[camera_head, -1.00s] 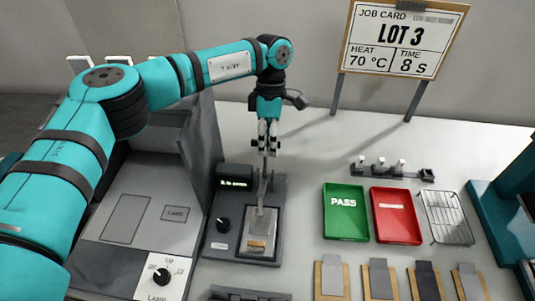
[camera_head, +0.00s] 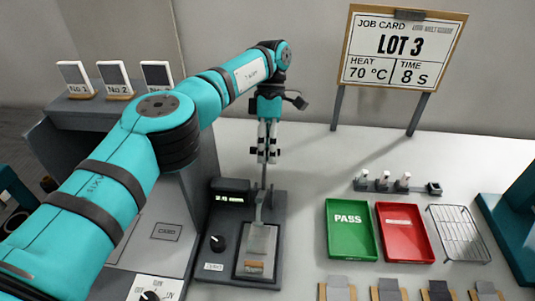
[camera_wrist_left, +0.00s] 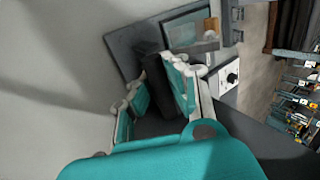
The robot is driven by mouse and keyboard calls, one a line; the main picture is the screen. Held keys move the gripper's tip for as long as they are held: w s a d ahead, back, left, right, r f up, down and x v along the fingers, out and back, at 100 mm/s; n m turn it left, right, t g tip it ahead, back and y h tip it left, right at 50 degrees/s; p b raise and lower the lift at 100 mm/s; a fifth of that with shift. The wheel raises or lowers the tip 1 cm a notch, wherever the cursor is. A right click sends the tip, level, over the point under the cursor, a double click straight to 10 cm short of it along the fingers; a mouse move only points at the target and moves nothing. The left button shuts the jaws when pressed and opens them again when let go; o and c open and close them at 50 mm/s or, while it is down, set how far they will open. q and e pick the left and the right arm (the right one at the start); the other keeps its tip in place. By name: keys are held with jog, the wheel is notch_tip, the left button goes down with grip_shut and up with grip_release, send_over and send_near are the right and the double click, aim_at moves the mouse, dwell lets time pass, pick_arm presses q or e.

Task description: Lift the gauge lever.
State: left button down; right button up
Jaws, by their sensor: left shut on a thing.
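The gauge (camera_head: 214,268) is a dark grey unit with a small lit display (camera_head: 230,199) and a black knob (camera_head: 217,243). Its thin grey lever (camera_head: 262,205) stands upright at the back, above a flat plate that bears a grey strip (camera_head: 259,245) with an orange-brown end. My left gripper (camera_head: 265,157) points down above the gauge, shut on the upper part of the lever. In the left wrist view the fingers (camera_wrist_left: 158,100) flank a dark part; the exact contact is hidden. My right gripper is not in view.
A green PASS tray (camera_head: 351,257) and a red tray (camera_head: 405,259) lie to the right, with a wire rack (camera_head: 459,233) beyond. Several grey strips on brown holders line the front. A job card (camera_head: 401,48) stands behind. A grey machine (camera_head: 150,245) is at the left.

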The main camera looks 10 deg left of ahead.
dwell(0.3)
pick_arm(q)
jog(key=c, duration=1.2)
grip_release()
jog(key=shift+c, duration=0.2)
